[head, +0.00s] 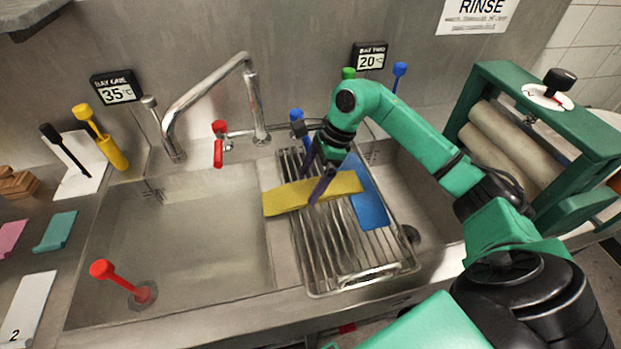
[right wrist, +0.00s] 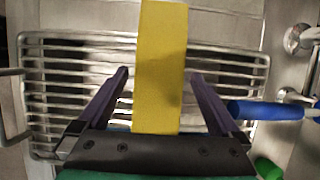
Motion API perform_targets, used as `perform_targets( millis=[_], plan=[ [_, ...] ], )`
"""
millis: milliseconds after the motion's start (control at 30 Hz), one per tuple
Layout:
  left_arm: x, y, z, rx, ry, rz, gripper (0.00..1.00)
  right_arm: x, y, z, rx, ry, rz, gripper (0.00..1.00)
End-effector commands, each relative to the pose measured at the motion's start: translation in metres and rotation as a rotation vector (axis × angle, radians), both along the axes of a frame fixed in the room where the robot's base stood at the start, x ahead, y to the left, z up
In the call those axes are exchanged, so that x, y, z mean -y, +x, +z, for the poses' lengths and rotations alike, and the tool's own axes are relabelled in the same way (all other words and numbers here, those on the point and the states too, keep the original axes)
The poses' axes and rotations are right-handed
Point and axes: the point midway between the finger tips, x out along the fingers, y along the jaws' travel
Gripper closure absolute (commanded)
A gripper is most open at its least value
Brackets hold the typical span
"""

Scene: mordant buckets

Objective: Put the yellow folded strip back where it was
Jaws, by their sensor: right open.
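The yellow folded strip (head: 285,198) lies across the wire rack (head: 345,279), its left end reaching over the divider beside the left basin. My right gripper (head: 311,188) is open over the strip's middle, one finger on each side of it. In the right wrist view the yellow strip (right wrist: 160,45) runs lengthwise between the two open, dark fingers (right wrist: 158,74), with gaps on both sides. A blue strip (head: 371,205) lies on the rack to the right, partly under the yellow strip's right end. My left gripper is out of view.
A chrome faucet (head: 205,88) and a red-handled tap (head: 218,145) stand behind the sink. A red-handled plug (head: 120,278) stands in the empty left basin (head: 190,230). A green roller wringer (head: 545,140) stands right. Pink and teal strips (head: 57,232) lie far left.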

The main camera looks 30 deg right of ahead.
Motion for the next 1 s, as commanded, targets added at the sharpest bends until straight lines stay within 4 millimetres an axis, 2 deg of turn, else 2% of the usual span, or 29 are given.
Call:
perform_targets(
  millis=[267,400,500,667,1000],
  plan=[
    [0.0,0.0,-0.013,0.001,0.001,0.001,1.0,0.023,-0.005,0.055,0.005,-0.001,-0.002,0.0],
    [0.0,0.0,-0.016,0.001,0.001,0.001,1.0,0.034,-0.008,0.086,0.005,0.0,-0.001,0.0],
    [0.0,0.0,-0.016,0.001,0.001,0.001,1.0,0.04,-0.01,0.102,0.004,0.0,-0.002,0.0],
    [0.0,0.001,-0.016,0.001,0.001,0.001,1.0,0.044,-0.011,0.112,0.001,0.002,0.0,0.0],
    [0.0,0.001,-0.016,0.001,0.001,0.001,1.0,0.044,-0.012,0.112,-0.001,0.001,0.0,0.0]
  ],
)
